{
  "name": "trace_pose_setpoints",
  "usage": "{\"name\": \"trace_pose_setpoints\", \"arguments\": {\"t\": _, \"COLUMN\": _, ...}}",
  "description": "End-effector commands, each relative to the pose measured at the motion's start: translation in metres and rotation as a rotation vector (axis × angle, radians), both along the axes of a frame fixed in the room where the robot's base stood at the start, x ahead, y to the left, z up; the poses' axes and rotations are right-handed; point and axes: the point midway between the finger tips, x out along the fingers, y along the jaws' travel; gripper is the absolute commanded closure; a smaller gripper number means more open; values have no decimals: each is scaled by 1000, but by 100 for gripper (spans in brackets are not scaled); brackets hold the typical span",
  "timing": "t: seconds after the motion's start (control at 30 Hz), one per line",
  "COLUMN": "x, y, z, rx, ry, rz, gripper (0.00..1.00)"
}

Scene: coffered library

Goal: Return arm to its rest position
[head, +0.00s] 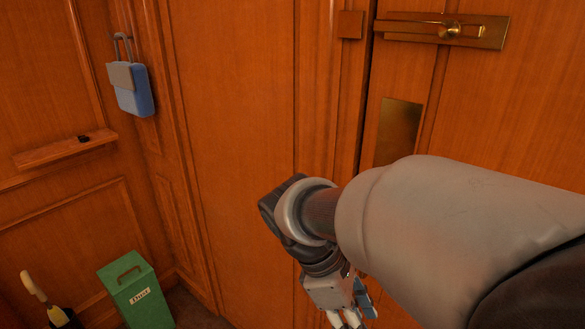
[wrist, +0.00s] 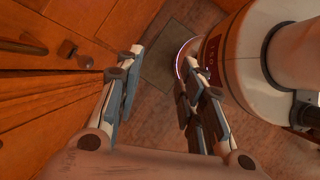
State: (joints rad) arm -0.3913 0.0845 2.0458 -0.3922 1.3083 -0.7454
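My gripper (wrist: 159,70) shows in the wrist view with its two fingers apart and nothing between them. It points down toward the floor, beside my own base. In the head view my arm reaches in from the right edge and bends down at the wrist. My gripper (head: 352,315) hangs at the bottom edge there, in front of the wooden door, with its fingertips partly cut off.
A wooden door (head: 520,110) with a brass latch (head: 450,30) stands behind my arm. A green box (head: 138,292) and an umbrella (head: 45,300) stand below. Floor (wrist: 150,110) shows under my gripper.

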Motion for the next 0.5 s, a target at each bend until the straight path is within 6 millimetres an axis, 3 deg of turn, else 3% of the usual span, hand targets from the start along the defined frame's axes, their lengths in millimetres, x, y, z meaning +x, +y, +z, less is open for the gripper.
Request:
{"name": "trace_pose_setpoints", "arguments": {"t": 0.1, "x": -27, "y": -16, "z": 16, "rx": 121, "ry": -172, "rz": -250, "gripper": 64}}
{"name": "trace_pose_setpoints", "arguments": {"t": 0.3, "x": -68, "y": -28, "z": 30, "rx": 320, "ry": -434, "rz": -675, "gripper": 64}}
{"name": "trace_pose_setpoints", "arguments": {"t": 0.5, "x": -93, "y": -31, "z": 33, "rx": 494, "ry": -634, "rz": -1029, "gripper": 64}}
